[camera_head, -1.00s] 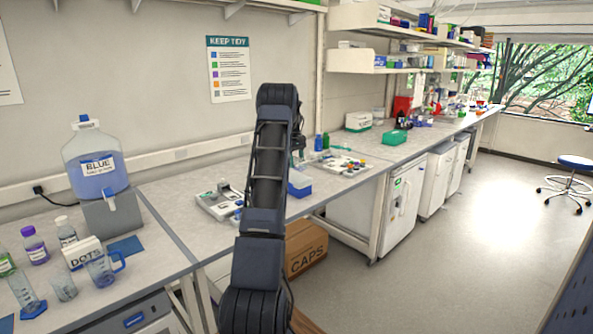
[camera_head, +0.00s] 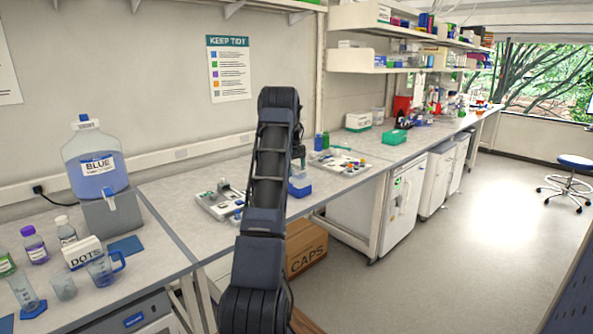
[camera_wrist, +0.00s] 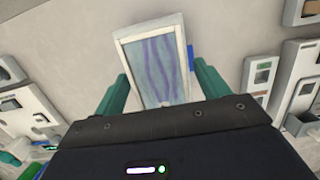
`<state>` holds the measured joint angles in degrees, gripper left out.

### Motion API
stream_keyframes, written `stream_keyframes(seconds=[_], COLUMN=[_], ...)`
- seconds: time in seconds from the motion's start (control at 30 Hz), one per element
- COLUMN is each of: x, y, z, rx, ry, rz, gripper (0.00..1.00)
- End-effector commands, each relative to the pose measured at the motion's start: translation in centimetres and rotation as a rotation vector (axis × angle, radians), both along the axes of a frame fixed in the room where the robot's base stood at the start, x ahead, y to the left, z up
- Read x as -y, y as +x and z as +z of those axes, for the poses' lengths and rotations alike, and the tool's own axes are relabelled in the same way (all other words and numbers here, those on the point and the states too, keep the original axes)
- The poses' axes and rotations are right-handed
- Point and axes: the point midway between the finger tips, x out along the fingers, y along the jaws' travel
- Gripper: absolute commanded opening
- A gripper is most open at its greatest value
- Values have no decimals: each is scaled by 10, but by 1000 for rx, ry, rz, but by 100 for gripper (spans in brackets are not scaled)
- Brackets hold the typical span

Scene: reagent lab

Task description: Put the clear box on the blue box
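The clear box (camera_wrist: 153,62) fills the middle of the wrist view, with a pale rim and blue-purple streaks showing in it. The green fingers of my gripper (camera_wrist: 160,88) press on its two sides. In the head view the clear box (camera_head: 301,178) shows as a pale shape beside my arm, directly over the blue box (camera_head: 301,192) on the bench. Whether the two touch cannot be told. My arm hides the left part of both, and most of my gripper. The blue box cannot be made out clearly in the wrist view.
A grey-white device (camera_head: 219,203) stands left of my arm, and a tray with coloured caps (camera_head: 342,164) stands to the right. A CAPS carton (camera_head: 306,250) is under the bench.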

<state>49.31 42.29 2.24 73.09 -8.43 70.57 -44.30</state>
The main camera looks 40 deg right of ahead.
Motion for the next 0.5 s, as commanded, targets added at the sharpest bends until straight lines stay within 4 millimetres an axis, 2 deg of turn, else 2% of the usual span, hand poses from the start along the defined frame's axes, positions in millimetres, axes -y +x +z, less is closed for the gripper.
stream_keyframes(seconds=[0.27,0.37,0.5], x=[0,1,0], y=[1,3,6], z=[5,17,41], rx=[1,2,2], ry=[-1,-3,-2], rz=[0,0,0], gripper=[74,74,74])
